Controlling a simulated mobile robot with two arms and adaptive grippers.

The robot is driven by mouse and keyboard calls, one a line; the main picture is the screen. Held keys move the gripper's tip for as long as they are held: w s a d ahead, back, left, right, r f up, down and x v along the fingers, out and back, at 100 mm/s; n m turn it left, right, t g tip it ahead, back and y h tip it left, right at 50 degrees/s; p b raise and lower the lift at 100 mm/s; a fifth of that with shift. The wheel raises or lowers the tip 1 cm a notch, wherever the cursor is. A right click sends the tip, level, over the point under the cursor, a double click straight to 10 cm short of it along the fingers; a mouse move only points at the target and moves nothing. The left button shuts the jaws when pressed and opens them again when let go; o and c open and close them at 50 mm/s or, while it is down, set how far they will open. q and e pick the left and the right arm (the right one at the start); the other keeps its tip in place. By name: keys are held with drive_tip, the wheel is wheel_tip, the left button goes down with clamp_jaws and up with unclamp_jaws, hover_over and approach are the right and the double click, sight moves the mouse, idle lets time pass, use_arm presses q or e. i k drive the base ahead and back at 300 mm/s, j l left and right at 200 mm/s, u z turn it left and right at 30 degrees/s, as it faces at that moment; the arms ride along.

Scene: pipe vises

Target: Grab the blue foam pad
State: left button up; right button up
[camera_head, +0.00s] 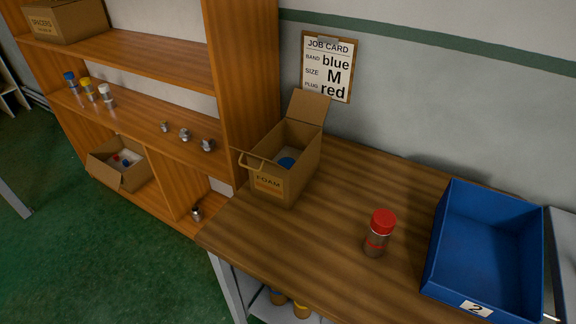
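A blue round foam pad (286,163) lies inside an open cardboard box marked FOAM (272,190). The box stands at the back left of the wooden workbench (300,235), next to the shelf. Its flaps are raised, and its walls hide part of the inside. Neither of my grippers shows in the head view.
A red-capped jar (377,235) and a blue bin marked 2 (484,245) stand on the bench to the right. A wooden shelf (150,125) with small bottles, metal parts and boxes is at the left. A job card (327,66) hangs on the wall. The front left of the bench is clear.

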sight(287, 163)
drive_tip(key=i+j+z, duration=0.2)
drive_tip(key=j+z, duration=0.15)
drive_tip(key=j, duration=0.2)
drive_tip(key=i+j+z, duration=0.1)
drive_tip(key=j+z, duration=0.2)
drive_tip(key=j, duration=0.2)
drive_tip(key=j+z, duration=0.35)
drive_tip(key=j, duration=0.25)
